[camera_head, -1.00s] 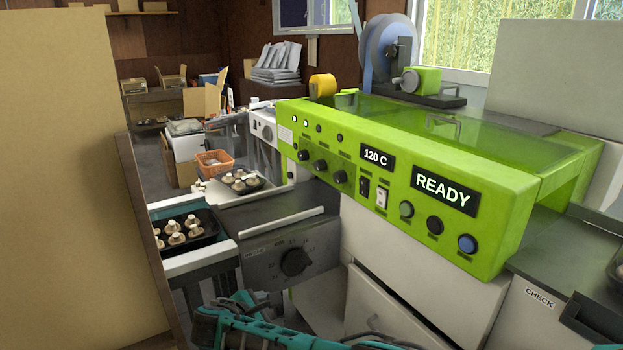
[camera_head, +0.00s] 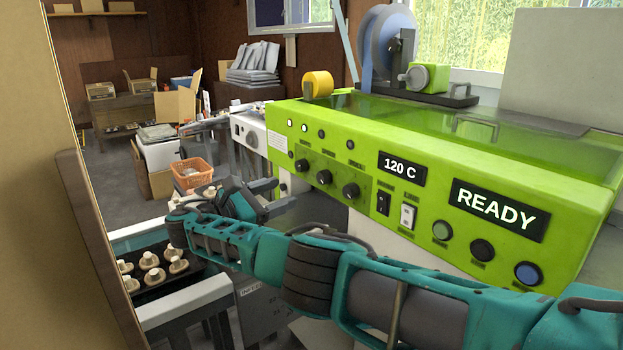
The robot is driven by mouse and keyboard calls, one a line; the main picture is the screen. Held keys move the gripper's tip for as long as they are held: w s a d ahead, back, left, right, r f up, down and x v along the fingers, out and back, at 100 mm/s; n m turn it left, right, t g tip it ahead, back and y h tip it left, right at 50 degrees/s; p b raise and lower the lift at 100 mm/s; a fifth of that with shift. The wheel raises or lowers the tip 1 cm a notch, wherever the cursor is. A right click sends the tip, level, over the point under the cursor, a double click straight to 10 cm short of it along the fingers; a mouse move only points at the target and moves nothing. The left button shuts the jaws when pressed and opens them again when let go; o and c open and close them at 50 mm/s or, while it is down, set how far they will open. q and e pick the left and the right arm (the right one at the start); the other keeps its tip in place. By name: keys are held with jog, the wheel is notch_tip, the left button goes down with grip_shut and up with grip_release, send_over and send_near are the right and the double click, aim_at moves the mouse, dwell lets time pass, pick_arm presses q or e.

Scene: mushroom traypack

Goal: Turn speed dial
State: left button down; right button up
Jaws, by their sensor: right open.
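My right arm reaches in from the right across the front of the green machine (camera_head: 500,170). Its gripper (camera_head: 272,198) is open and empty, beside the lower left of the machine's front. The grey box below (camera_head: 262,308) carries a partly visible label; the large round dial seen on it earlier is hidden behind my arm. Three small black knobs show on the green front: left knob (camera_head: 302,166), middle knob (camera_head: 324,177) and right knob (camera_head: 350,191). The gripper is apart from these knobs. My left gripper is out of view.
A dark tray of mushrooms (camera_head: 190,284) stands at lower left. An orange basket (camera_head: 192,178) stands behind it. A tan panel (camera_head: 40,250) blocks the near left side. The displays read 120 C (camera_head: 402,169) and READY (camera_head: 498,210).

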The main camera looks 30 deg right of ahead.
aim_at(320, 180)
jog(key=d, duration=0.6)
jog(key=w+d+b, duration=0.1)
jog(key=d, duration=0.2)
jog(key=shift+w+d+f, duration=0.1)
jog(key=shift+d, duration=0.25)
jog(key=shift+w+d, duration=0.1)
jog(key=shift+d, duration=0.6)
jog(key=c, duration=1)
jog(key=shift+c, duration=0.2)
